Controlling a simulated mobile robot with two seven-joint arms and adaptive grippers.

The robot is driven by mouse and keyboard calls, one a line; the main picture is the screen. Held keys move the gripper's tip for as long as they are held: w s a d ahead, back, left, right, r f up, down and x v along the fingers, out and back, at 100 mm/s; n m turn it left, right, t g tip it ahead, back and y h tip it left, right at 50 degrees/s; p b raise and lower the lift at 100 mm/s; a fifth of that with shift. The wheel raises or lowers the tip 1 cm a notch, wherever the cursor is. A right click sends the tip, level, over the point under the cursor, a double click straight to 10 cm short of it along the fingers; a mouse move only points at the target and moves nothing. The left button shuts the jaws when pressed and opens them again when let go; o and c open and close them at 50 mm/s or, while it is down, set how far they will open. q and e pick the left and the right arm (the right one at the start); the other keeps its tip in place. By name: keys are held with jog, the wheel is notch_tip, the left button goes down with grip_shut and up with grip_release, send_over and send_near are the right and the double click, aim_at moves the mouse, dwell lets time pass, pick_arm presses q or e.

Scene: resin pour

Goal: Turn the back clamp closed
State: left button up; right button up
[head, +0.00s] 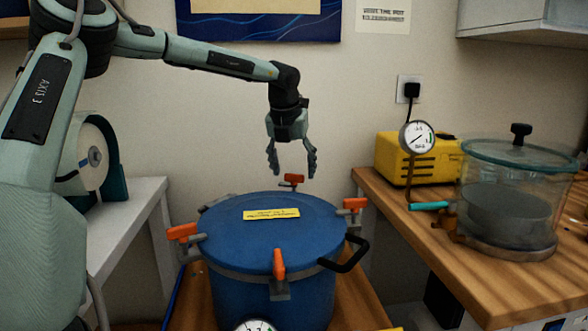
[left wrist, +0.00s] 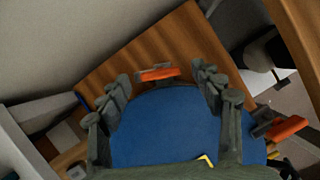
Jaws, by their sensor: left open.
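The blue pot (head: 270,232) stands with its lid on and orange-handled clamps around its rim. The back clamp (head: 293,179) is at the far rim; its short orange handle lies crosswise. My left gripper (head: 292,172) points down with fingers open and empty, above the far part of the lid near the back clamp. In the left wrist view, the back clamp (left wrist: 158,73) shows between and beyond the open fingers (left wrist: 163,78), apart from both. My right gripper is not in view.
Other clamps sit at the left (head: 183,232), front (head: 279,264) and right (head: 354,204) of the rim. A black handle (head: 347,257) sticks out at right. A yellow pump (head: 393,153) and a clear chamber (head: 510,200) stand on the right bench. The wall is behind the pot.

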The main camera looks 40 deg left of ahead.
pick_arm(q)
jog(key=shift+w+a+f, duration=0.1)
jog(key=shift+w+f, duration=0.1)
jog(key=shift+f, duration=0.25)
jog(key=shift+c, duration=0.5)
jog(key=c, duration=1.1)
jog(key=shift+o, duration=0.2)
